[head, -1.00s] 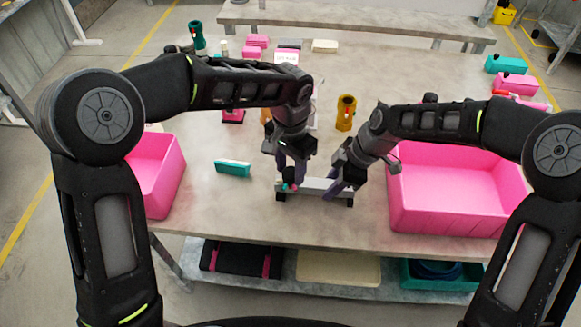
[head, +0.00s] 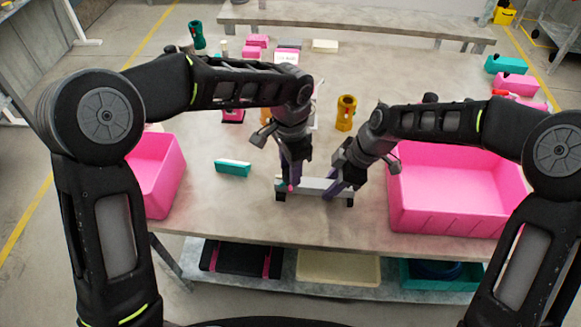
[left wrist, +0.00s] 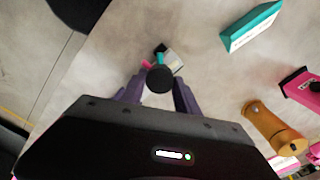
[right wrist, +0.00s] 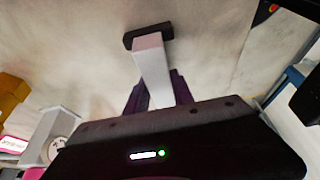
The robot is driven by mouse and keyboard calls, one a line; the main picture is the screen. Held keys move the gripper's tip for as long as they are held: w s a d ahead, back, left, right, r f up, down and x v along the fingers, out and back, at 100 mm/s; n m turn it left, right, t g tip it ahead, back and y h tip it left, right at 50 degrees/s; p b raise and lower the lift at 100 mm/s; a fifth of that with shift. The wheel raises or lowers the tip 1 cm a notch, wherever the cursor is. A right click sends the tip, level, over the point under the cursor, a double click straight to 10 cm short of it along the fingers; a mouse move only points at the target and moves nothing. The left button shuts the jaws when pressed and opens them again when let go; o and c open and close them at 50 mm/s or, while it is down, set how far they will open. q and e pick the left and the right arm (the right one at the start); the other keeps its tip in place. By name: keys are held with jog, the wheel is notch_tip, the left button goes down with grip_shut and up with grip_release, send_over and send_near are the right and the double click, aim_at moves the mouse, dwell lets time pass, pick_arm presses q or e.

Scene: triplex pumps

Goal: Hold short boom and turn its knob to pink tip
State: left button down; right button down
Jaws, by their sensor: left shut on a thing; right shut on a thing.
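The short boom (head: 312,184) is a light grey bar lying on the table across dark feet. Its knob (left wrist: 160,79) shows in the left wrist view as a dark round cap between my left fingers. A pink tip (left wrist: 147,65) and a teal tip (left wrist: 159,58) stick out beside the knob. My left gripper (head: 291,181) points down and is shut on the knob at the boom's left end. My right gripper (head: 334,189) is shut on the bar near its right end; the right wrist view shows the bar (right wrist: 152,67) between its fingers. The fingers partly hide the boom.
A pink bin (head: 450,222) stands to the right and another pink bin (head: 162,180) to the left. A teal-and-white block (head: 232,168) lies left of the boom. A yellow part (head: 346,113) stands behind. The table in front of the boom is clear.

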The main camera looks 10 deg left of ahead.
pick_arm(q)
jog(key=shift+m, duration=0.6)
jog(key=c, duration=0.9)
grip_release()
jog(key=shift+r, duration=0.1)
notch_tip(320, 180, up, 12)
pick_arm(e)
jog(key=c, duration=1)
grip_release()
